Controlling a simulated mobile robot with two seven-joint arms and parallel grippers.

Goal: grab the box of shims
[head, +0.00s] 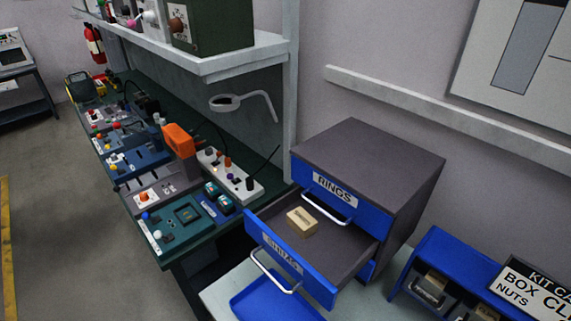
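A small tan box (302,221) sits inside an open drawer (345,251) of a dark grey cabinet, toward the drawer's back left part. The drawer front is blue, carries a label that appears to read SHIMS, and has a silver handle (268,272). The box's top has a darker marking, too small to read. Neither of my grippers shows in the head view.
A closed drawer labelled RINGS (335,190) is above the open one, its handle sticking out. A blue tray (262,304) lies below. A blue bin rack (432,258) and sign (535,295) stand right. A cluttered green workbench (176,249) runs along the left.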

